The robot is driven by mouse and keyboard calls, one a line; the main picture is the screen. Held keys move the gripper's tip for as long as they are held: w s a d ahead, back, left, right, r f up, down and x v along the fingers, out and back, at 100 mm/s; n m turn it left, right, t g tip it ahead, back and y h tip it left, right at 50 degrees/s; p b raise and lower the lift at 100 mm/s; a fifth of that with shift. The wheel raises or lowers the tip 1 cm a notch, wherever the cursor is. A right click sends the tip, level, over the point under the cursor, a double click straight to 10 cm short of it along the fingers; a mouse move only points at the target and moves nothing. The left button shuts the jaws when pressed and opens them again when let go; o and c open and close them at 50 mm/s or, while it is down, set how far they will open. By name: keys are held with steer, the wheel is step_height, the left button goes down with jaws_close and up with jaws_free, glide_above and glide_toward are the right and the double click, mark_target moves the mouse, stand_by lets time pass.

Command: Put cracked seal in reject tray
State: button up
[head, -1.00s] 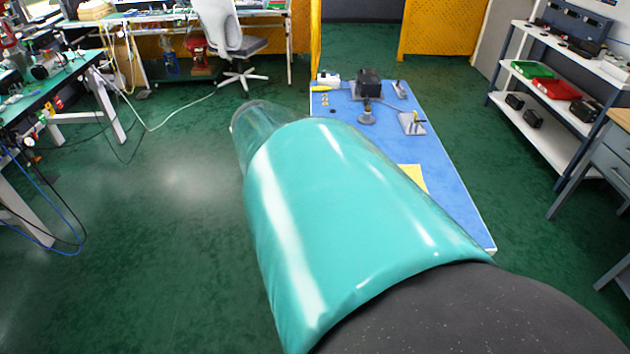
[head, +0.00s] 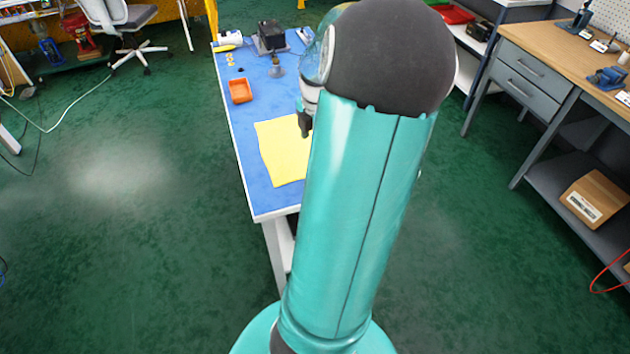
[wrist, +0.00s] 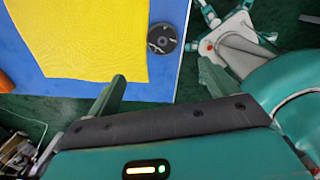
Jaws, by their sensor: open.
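A round black disc (wrist: 162,38) with a grey hub lies on the blue mat in the wrist view, beside the yellow cloth; I cannot tell whether it is the cracked seal. In the head view my arm covers that spot. A small orange tray (head: 240,90) stands on the mat beyond the cloth's left corner; I take it as the reject tray. An orange corner (wrist: 5,84) shows at the wrist view's left edge. My gripper (wrist: 160,92) is open and empty, its fingers apart near the mat's edge. In the head view my gripper (head: 305,123) is partly hidden over the cloth.
The yellow cloth (head: 283,148) lies flat on the blue-topped table (head: 262,198). Small brass rings (head: 229,58) and a black piece (head: 241,69) lie near the tray. A dark block (head: 271,37) stands behind.

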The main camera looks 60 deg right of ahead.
step_height(320, 180, down, 8)
steer(key=shift+f, duration=0.25)
step_height(320, 180, down, 5)
steer(key=shift+s+f, duration=0.1)
steer(key=shift+s, duration=0.05)
steer(key=shift+c, duration=0.5)
steer(key=c, duration=1.4)
